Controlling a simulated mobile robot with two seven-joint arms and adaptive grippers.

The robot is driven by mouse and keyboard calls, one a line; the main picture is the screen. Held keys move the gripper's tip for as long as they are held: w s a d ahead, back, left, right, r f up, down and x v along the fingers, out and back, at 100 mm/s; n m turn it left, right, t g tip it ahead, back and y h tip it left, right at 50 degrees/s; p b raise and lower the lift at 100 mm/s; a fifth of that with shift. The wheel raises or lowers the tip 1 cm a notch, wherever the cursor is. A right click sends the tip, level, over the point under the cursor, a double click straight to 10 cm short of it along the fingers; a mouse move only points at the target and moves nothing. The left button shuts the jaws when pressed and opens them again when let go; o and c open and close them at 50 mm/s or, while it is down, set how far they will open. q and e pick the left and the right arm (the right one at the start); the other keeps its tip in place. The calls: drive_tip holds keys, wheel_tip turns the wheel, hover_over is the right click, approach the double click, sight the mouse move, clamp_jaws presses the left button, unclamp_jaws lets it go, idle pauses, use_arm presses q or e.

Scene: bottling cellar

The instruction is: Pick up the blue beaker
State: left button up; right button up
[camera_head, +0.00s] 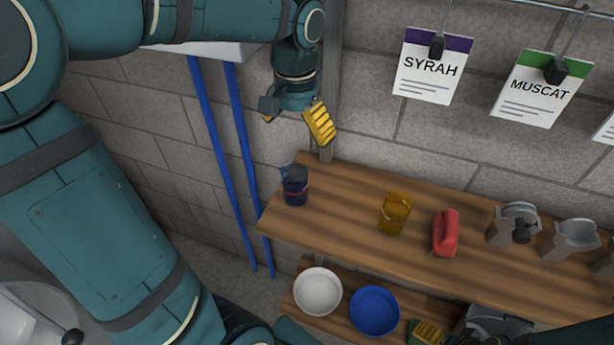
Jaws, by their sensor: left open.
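The dark blue beaker (296,188) stands upright at the left end of the wooden shelf, with its spout to the left. My left gripper (294,117) hangs in front of the wall, above the beaker in the picture. It is open and empty, with a yellow ribbed pad showing on one finger. It does not touch the beaker.
On the shelf (345,200) stand an amber beaker (395,214), a red object (446,234) and grey metal fittings (515,224). A white bowl (318,292) and a blue bowl (374,311) sit on a lower shelf. Blue pipes (222,150) run down the wall at left.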

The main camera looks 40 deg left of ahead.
use_arm(q)
drive_tip(key=b, duration=0.2)
hover_over(295, 177)
drive_tip(key=s+d, duration=0.2)
wheel_tip(295, 177, down, 8)
wheel_tip(295, 177, down, 5)
drive_tip(key=shift+w+a+f+b, duration=0.1)
drive_tip(key=shift+a+b, duration=0.05)
drive_tip(key=shift+b, duration=0.75)
drive_tip(key=c, duration=1.3)
